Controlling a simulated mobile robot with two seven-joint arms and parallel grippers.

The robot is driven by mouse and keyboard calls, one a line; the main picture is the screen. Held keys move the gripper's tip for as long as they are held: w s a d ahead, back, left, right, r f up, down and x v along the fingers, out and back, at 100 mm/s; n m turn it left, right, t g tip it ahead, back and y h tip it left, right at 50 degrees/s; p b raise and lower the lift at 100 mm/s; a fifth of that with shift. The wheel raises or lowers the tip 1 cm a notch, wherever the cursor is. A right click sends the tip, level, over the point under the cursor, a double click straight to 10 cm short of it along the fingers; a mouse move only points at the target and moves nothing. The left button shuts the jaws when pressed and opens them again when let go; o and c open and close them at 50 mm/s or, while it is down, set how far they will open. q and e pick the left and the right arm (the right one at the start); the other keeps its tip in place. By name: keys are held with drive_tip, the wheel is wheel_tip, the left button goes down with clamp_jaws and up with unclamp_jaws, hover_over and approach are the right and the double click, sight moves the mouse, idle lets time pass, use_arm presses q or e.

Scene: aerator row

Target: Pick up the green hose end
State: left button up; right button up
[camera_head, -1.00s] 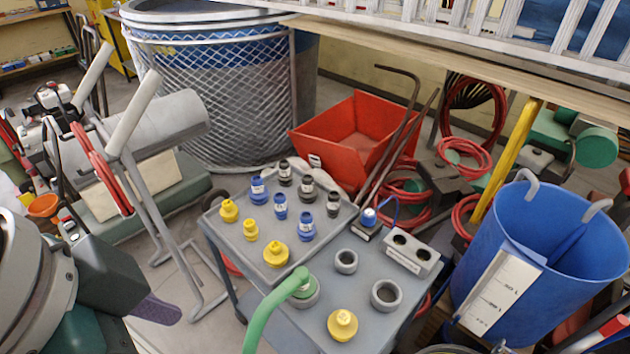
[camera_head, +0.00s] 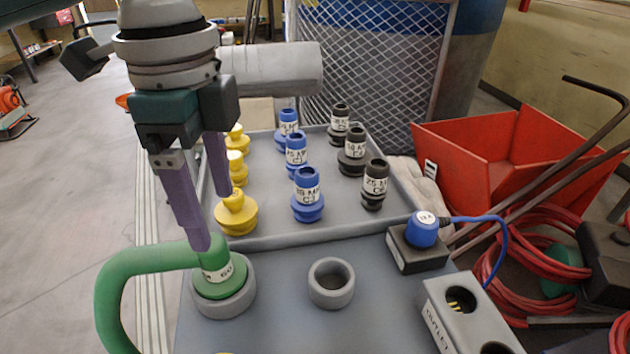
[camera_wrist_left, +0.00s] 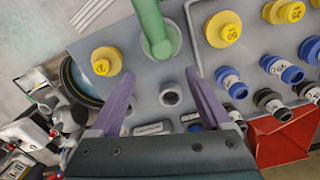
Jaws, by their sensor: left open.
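The green hose end (camera_head: 218,272) stands upright in a grey ring (camera_head: 238,304) at the near left of the grey cart top, and its hose (camera_head: 125,290) bends away to the left. A white label is on it. My left gripper (camera_head: 211,220) is open and points down over it, one purple finger overlapping its top; I cannot tell if they touch. In the left wrist view my left gripper (camera_wrist_left: 162,84) has its fingers apart with nothing between them, and the green hose end (camera_wrist_left: 160,42) lies just beyond the fingertips. My right gripper is not in view.
An empty grey ring (camera_head: 331,284) sits right of the hose end. A tray (camera_head: 275,225) behind holds several yellow, blue and black fittings; a yellow one (camera_head: 236,214) is close to my left gripper. A blue plug (camera_head: 422,230) and an outlet block (camera_head: 465,310) are at the right.

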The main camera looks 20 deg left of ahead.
sight(213, 255)
use_arm(q)
drive_tip(key=f, duration=0.4)
drive_tip(key=shift+s+a+b, duration=0.2)
drive_tip(key=shift+a+b, duration=0.15)
drive_tip(key=shift+b, duration=0.05)
drive_tip(key=f+b, duration=0.1)
drive_tip(key=f, duration=0.1)
drive_tip(key=a+f, duration=0.1)
drive_tip(key=f, duration=0.2)
drive_tip(key=shift+w+a+f+b, duration=0.1)
drive_tip(key=shift+f+b, duration=0.15)
drive_tip(key=shift+b, duration=0.1)
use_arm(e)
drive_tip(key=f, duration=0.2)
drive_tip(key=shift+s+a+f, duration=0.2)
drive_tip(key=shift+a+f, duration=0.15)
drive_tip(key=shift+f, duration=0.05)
use_arm(q)
drive_tip(key=shift+c, duration=0.3)
clamp_jaws()
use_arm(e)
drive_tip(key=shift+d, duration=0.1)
